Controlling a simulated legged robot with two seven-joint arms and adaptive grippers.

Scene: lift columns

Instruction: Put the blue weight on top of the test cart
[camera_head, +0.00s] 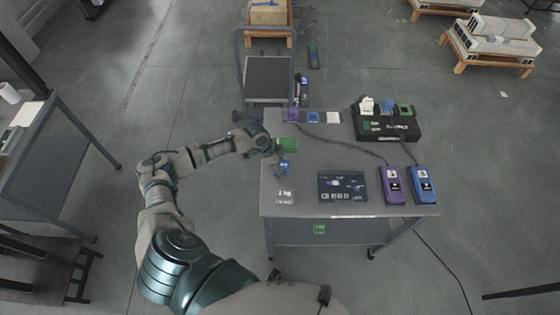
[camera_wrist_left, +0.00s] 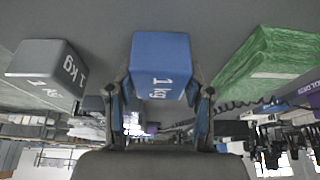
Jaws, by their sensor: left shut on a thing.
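The blue weight (camera_wrist_left: 161,60), a block marked 1 kg, sits between the two fingers of my left gripper (camera_head: 281,164) in the left wrist view. The gripper is shut on it. In the head view the blue weight (camera_head: 289,170) is small and partly hidden by the gripper, over the left part of the test cart (camera_head: 300,208). I cannot tell whether its underside touches the cart top. My right gripper is not in view.
A green block (camera_head: 289,145) lies close by the gripper. A grey 1 kg weight (camera_wrist_left: 47,70) shows in the left wrist view. The cart also bears a dark panel (camera_head: 342,186), a purple device (camera_head: 391,185), a blue device (camera_head: 422,185) and a black box (camera_head: 386,125).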

